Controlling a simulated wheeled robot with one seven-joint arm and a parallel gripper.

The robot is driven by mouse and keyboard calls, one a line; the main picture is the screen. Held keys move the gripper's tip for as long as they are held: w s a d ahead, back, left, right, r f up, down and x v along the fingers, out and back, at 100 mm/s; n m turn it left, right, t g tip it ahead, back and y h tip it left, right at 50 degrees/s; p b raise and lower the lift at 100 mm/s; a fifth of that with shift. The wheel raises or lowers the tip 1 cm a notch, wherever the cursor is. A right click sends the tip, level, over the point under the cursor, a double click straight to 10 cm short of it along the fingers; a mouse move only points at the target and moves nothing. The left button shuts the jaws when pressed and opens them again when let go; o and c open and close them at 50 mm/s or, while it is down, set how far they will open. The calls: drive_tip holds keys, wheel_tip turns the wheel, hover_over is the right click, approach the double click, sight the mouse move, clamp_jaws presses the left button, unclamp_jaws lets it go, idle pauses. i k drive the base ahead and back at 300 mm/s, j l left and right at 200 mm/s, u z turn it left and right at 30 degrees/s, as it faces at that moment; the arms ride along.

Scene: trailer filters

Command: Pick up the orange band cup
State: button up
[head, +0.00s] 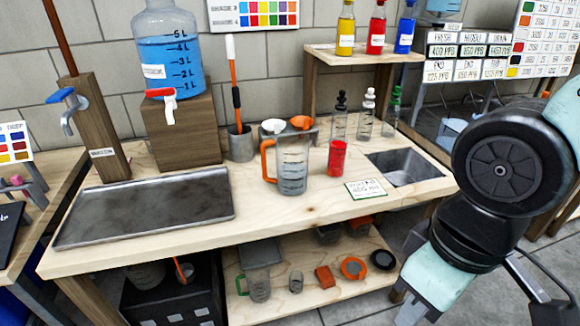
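I cannot single out a cup with a clear orange band. On the bench, a clear measuring jug (291,165) with an orange handle stands upright near the middle. A red cup (336,158) stands upright just to its right. My arm is at the right, apart from these things. Its fingertips do not show, so I cannot see whether the gripper holds anything.
The wooden bench holds a metal tray (145,208), a blue-water tank (168,60) on a block, a sink (405,168) and a written card (366,190). On the lower shelf are a green-handled jug (259,284), an orange ring (353,267) and a black ring (382,259). The bench's front middle is clear.

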sight(337, 157)
drive_tip(key=i+l+u, duration=0.5)
drive_tip(key=i+l, duration=0.15)
drive_tip(key=i, duration=0.15)
drive_tip(key=i+l+u, duration=0.15)
drive_tip(key=i+l, duration=0.15)
drive_tip(key=i, duration=0.15)
